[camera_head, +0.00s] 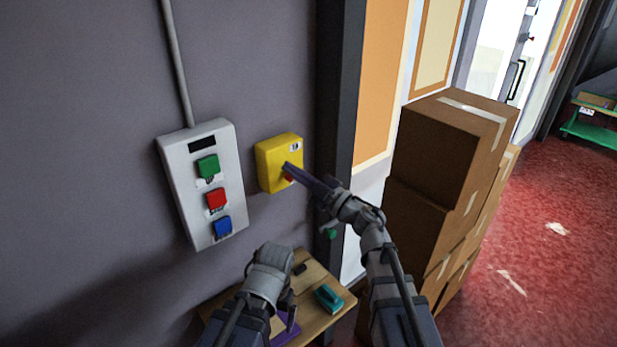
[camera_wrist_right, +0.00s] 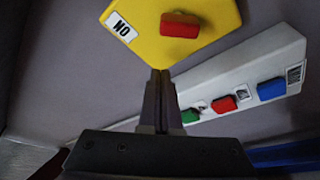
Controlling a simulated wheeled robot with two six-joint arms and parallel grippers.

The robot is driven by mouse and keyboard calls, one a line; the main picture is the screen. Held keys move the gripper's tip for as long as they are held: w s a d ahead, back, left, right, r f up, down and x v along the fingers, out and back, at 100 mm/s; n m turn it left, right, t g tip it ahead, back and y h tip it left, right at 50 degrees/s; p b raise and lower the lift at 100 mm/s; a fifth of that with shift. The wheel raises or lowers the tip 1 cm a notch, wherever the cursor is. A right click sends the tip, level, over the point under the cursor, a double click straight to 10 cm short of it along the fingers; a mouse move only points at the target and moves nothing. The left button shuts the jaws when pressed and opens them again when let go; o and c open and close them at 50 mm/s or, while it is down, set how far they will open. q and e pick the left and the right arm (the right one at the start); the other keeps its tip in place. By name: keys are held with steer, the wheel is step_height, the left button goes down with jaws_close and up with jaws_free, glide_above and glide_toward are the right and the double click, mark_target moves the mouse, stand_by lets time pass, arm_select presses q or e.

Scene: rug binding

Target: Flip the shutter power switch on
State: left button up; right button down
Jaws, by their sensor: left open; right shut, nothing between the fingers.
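A yellow switch box (camera_head: 268,160) is on the grey wall, right of a white button panel. Its red switch (camera_head: 289,179) is partly covered by my right gripper (camera_head: 288,170) in the head view. In the right wrist view the yellow box (camera_wrist_right: 215,22) shows the red switch (camera_wrist_right: 180,25) and a white label that looks like an upside-down "ON". My left gripper (camera_head: 288,312) is open, low over a small wooden table.
The white panel (camera_head: 186,192) has green, red and blue buttons. The wooden table (camera_head: 325,277) holds a teal tool (camera_head: 328,298) and a purple item (camera_head: 285,328). Stacked cardboard boxes (camera_head: 440,150) stand right of my right arm. Open red floor lies further right.

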steer(key=shift+x, duration=1.1)
steer(key=shift+w+d+f+b, duration=0.25)
steer(key=shift+d+f+b, duration=0.1)
steer(key=shift+f+b, duration=0.2)
steer(key=shift+w+d+f+b, duration=0.2)
steer(key=shift+d+f+b, duration=0.15)
steer(key=shift+f+b, duration=0.15)
arm_select(q)
steer(key=shift+f+b, duration=0.35)
steer(key=shift+f, duration=0.9)
arm_select(e)
steer(key=shift+w+d+f, duration=0.3)
steer(key=shift+d+f, duration=0.15)
steer(key=shift+d, duration=0.05)
steer(key=shift+a, duration=0.1)
